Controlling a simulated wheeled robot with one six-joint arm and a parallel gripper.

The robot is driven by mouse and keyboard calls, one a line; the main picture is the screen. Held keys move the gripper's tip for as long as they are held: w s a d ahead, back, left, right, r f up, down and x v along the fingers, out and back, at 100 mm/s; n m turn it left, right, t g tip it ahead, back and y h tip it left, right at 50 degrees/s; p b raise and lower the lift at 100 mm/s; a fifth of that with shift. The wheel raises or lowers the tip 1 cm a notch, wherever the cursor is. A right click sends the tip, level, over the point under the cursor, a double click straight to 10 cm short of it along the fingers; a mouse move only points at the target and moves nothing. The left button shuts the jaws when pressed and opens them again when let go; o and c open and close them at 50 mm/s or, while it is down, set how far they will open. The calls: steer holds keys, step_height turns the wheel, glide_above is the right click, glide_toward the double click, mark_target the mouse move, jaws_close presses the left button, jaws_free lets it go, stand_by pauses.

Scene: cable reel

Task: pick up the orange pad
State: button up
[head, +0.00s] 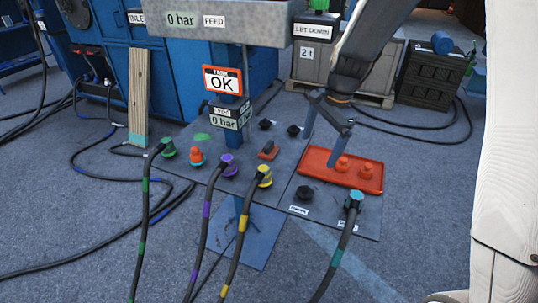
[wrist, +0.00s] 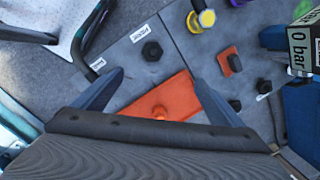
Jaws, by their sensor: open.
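A small orange pad (head: 268,149) with a dark part lies on the grey panel, left of the orange tray. It also shows in the wrist view (wrist: 229,62), right of and beyond my fingers. My gripper (head: 321,151) is open, with its fingers pointing down over the left part of the orange tray. In the wrist view, the tray and one orange cap show between the open fingers (wrist: 155,80). Nothing is held.
Black knobs and cable plugs with green, purple, yellow and teal collars stand on the panel. An upright post (head: 245,90) with OK and 0 bar signs rises behind the pad. A grey box (head: 215,22) overhangs the back.

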steer(key=w+a+f+m+y+b, duration=0.1)
steer(key=w+a+f+m, duration=0.3)
steer(key=w, duration=0.3)
steer(key=w+a+f+m+y+b, duration=0.1)
steer(key=w+a+f+m+b, duration=0.1)
steer(key=w+a+f+m, duration=0.4)
steer(key=b, duration=0.2)
glide_above(269, 143)
steer(key=s+d, duration=0.1)
steer(key=d, duration=0.2)
steer(key=shift+s+a+f+t+y, duration=0.2)
steer(key=shift+f+t+y, duration=0.1)
steer(key=shift+t, duration=0.1)
steer(key=shift+w+a+f, duration=0.15)
steer(key=shift+a+f, duration=0.05)
steer(key=shift+p+x, duration=0.55)
steer(key=shift+x, duration=3)
steer(key=shift+d, duration=0.1)
steer(key=c, duration=1.2)
